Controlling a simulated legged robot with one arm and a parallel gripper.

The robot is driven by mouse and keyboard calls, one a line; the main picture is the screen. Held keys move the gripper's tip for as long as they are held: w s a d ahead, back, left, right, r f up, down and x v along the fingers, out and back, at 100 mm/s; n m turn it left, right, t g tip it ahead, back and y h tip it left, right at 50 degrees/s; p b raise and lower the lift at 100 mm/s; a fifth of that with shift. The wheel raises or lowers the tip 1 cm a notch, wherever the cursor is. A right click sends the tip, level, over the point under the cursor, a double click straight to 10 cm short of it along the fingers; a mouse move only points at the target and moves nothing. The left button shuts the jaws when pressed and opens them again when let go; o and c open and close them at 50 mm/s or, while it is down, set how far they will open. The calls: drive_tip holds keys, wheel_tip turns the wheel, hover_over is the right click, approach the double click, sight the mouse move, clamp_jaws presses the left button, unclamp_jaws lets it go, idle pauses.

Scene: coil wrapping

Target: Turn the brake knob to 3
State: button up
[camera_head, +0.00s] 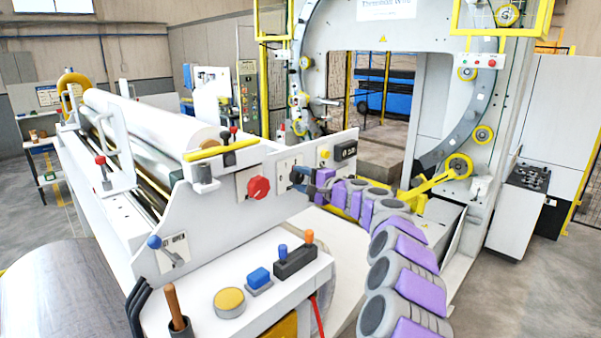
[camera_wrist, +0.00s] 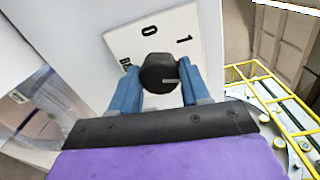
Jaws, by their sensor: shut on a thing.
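The brake knob (camera_wrist: 158,68) is a dark round knob on a white plate (camera_wrist: 122,40) in the wrist view. The plate shows a 0 above the knob, a 1 at upper right, and partly hidden letters at left. A pale mark on the knob points to the right in the picture. My gripper (camera_wrist: 160,90) has its two blue fingers closed on either side of the knob. In the head view, my gripper (camera_head: 301,179) is at the plate (camera_head: 285,171) on the machine's side panel; the knob is mostly hidden there. Other numbers cannot be read.
A red knob (camera_head: 258,188) sits left of my gripper, and a yellow button (camera_head: 324,154) and dark display (camera_head: 345,151) sit right of it. Below is a console with a yellow button (camera_head: 229,300), blue button (camera_head: 259,277) and small levers (camera_head: 295,259).

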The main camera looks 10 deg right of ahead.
drive_tip(key=m+p, duration=0.2)
drive_tip(key=shift+m, duration=0.4)
drive_tip(key=m+p, duration=0.3)
drive_tip(key=m, duration=0.1)
drive_tip(key=shift+p, duration=0.4)
drive_tip(key=m+p, duration=0.1)
drive_tip(key=m, duration=0.1)
drive_tip(key=m+p, duration=0.1)
drive_tip(key=m, duration=0.1)
drive_tip(key=shift+f+p, duration=0.25)
drive_tip(key=shift+p, duration=0.1)
drive_tip(key=shift+d+f+m+p, duration=0.1)
drive_tip(key=shift+m+p, duration=1)
drive_tip(key=shift+m, duration=0.8)
drive_tip(key=o, duration=1.1)
drive_tip(key=shift+w, duration=0.15)
drive_tip(key=shift+c, duration=0.2)
drive_tip(key=shift+r, duration=0.2)
